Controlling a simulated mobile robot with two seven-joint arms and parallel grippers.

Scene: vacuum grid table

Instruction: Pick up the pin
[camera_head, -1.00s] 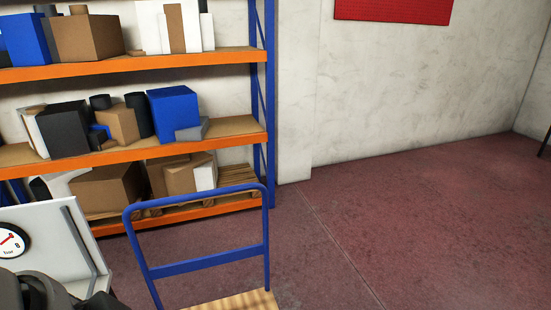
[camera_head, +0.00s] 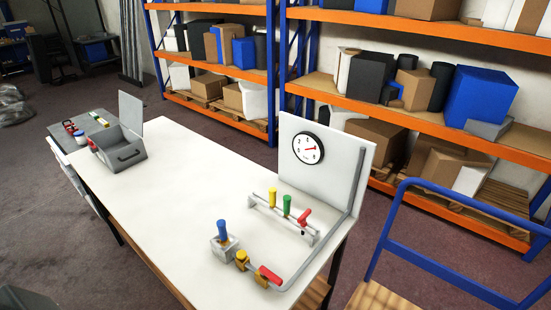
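A blue-handled pin (camera_head: 222,229) stands upright in a small pale block (camera_head: 224,248) near the right end of the white table (camera_head: 180,200). A yellow-handled piece (camera_head: 272,197), a green-handled piece (camera_head: 287,205) and a red handle (camera_head: 304,217) sit on a low pale rack behind it. I cannot tell which of these the task calls the pin. Neither of my grippers shows in the head view.
A pipe with a yellow knob (camera_head: 242,257) and red handle (camera_head: 269,275) runs along the table's right side. A gauge (camera_head: 307,149) is on an upright panel. An open grey box (camera_head: 121,145) stands far left. A blue-framed cart (camera_head: 440,270) is at right. The table's middle is clear.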

